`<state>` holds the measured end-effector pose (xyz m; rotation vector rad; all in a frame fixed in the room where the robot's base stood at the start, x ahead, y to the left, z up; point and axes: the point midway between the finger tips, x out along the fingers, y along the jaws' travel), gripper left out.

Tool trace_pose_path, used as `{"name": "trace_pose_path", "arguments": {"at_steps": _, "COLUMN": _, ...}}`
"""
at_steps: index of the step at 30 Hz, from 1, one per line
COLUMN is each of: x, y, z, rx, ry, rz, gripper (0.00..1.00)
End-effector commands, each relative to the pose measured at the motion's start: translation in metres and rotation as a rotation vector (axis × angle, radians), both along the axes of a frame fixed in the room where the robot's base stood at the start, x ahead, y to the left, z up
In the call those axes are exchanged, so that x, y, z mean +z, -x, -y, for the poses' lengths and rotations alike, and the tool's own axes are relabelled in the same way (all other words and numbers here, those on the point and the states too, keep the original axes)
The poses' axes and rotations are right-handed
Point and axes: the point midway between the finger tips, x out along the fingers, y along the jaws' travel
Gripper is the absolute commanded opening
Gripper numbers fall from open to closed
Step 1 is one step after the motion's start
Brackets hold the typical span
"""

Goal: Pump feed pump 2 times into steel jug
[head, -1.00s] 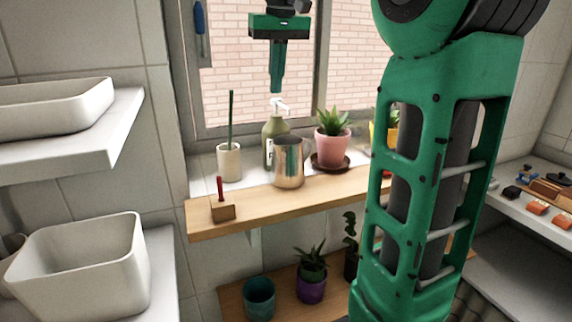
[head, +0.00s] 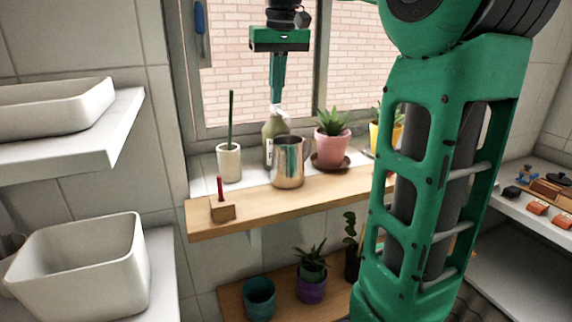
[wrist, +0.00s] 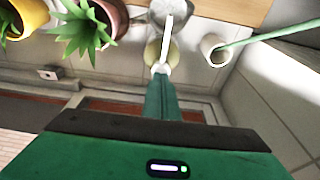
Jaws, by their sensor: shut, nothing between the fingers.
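The feed pump is an olive-green bottle (head: 268,150) with a white pump head (head: 281,112), standing on the sill behind the steel jug (head: 288,165). My gripper (head: 276,102) is shut and empty, pointing straight down, its fingertips at the top of the pump head and seemingly touching it. In the wrist view the closed fingers (wrist: 161,74) meet the white pump head (wrist: 166,42), whose spout reaches toward the jug. The jug stands upright in front of the bottle and hides part of it.
A white cup with a green stick (head: 229,162) stands left of the bottle. A pink-potted plant (head: 332,148) on a saucer stands to the right. A wooden block with a red peg (head: 222,209) sits at the shelf's front left. The window lies behind.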

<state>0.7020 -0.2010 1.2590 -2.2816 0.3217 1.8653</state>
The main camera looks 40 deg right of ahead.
Motion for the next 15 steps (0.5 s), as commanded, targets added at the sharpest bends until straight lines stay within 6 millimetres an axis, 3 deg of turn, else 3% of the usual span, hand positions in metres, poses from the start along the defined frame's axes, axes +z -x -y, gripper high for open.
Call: {"name": "trace_pose_path", "arguments": {"at_steps": 15, "x": 0.015, "y": -0.001, "z": 0.0, "rx": 0.001, "ry": 0.0, "rz": -0.001, "gripper": 0.0}}
